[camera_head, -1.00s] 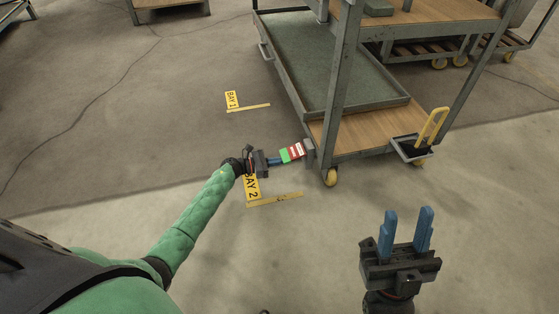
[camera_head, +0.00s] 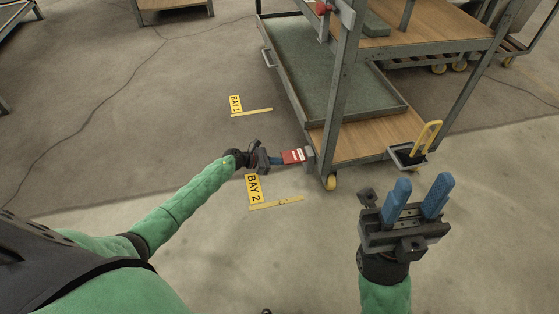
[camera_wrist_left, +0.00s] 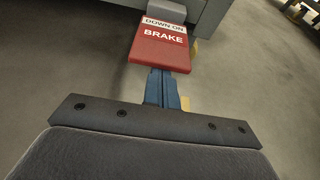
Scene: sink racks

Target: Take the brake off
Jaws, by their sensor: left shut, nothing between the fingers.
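The brake pedal (camera_head: 293,156) is a red plate at the lower left corner of the cart (camera_head: 343,95). In the left wrist view the pedal (camera_wrist_left: 160,48) faces me, with "DOWN ON" on a white band and "BRAKE" in white on red. My left gripper (camera_head: 278,160) is at the pedal's outer end. Its blue fingers are shut together with nothing between them, and their tips meet or pass under the pedal's near edge in the left wrist view (camera_wrist_left: 160,80); contact is unclear. My right gripper (camera_head: 422,184) is open and empty, away from the cart.
A caster (camera_head: 331,182) stands beside the pedal. A yellow handle (camera_head: 433,128) rises at the cart's right corner. Floor signs BAY 1 (camera_head: 235,103) and BAY 2 (camera_head: 254,188) lie left of the cart. More carts stand behind.

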